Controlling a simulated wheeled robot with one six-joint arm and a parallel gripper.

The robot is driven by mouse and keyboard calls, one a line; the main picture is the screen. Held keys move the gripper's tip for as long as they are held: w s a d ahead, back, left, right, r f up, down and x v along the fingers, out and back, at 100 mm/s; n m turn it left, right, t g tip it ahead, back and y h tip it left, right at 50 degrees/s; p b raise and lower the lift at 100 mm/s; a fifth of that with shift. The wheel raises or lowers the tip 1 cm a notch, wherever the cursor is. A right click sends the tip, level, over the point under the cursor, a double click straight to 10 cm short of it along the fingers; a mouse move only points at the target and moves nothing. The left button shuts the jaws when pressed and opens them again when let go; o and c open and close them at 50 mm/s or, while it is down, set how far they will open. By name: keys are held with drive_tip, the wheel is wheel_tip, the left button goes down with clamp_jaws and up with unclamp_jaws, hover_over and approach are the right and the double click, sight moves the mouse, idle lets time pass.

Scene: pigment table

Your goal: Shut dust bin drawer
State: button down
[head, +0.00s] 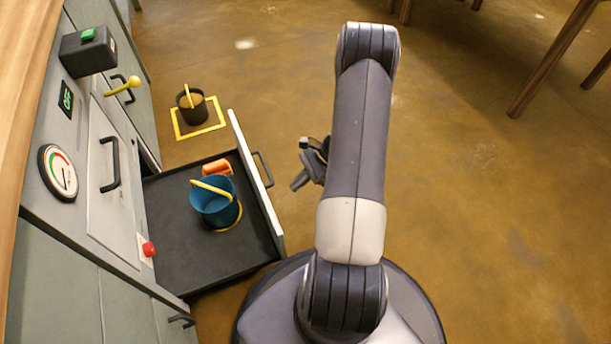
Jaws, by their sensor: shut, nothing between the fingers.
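The dust bin drawer (165,250) is pulled out from the grey cabinet at the left of the head view. Its white front panel (256,182) faces right and carries a dark bar handle (263,169). A blue bucket (213,204) with a yellow handle stands inside the drawer, with an orange object (217,167) beside it. My gripper (298,184) is partly hidden behind my arm. It is shut and empty, to the right of the drawer front and apart from it.
The cabinet face holds a round gauge (58,173), a yellow lever (123,87), a red button (149,249) and a closed hatch with a handle (110,164). A dark bucket (192,106) stands in a yellow floor square behind the drawer. Wooden legs (552,58) stand at upper right. Open floor lies right.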

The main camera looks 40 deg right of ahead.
drive_tip(key=w+a+f+b, duration=0.1)
drive_tip(key=a+f+b, duration=0.1)
drive_tip(key=a, duration=0.4)
drive_tip(key=shift+w+a+f, duration=0.15)
